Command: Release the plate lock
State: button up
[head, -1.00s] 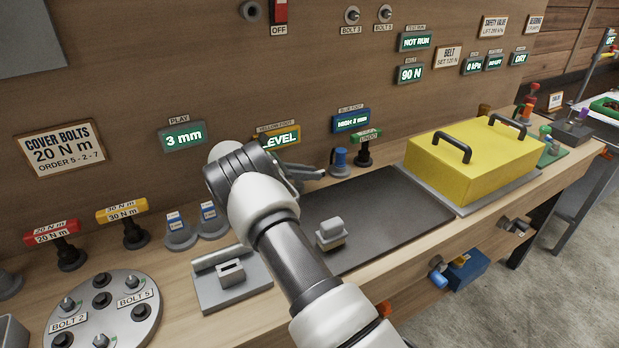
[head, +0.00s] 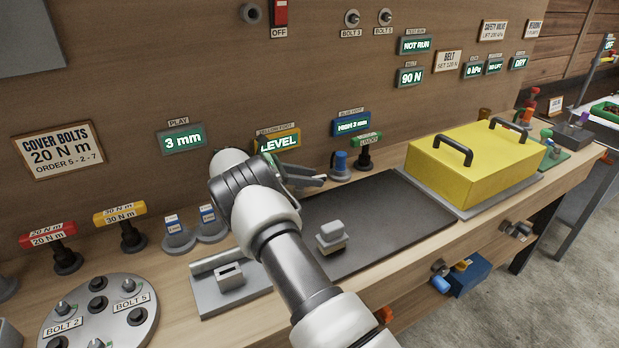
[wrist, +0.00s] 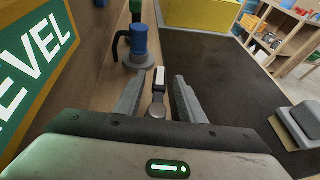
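My gripper (head: 312,178) is low over the bench, near the back left edge of the dark plate (head: 415,225). In the wrist view its two fingers (wrist: 160,98) are apart. A small lever (wrist: 158,88) with a pale bar and a round metal end shows in the gap between them, and no finger visibly touches it. No label on it is readable, so I cannot tell for sure that it is the plate lock. In the head view my gripper and arm hide it. A grey block-shaped knob (head: 331,235) stands on the plate, right of my arm.
A blue-topped foot (head: 341,163) and a green-topped handle (head: 366,150) stand close beyond my gripper. The LEVEL sign (head: 279,142) is on the wall close beside it. A yellow box (head: 475,163) with two black handles sits at the right. A grey slotted bracket (head: 210,292) lies left of my arm.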

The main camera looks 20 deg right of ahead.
jog(key=shift+a, duration=0.1)
jog(key=v, duration=1.2)
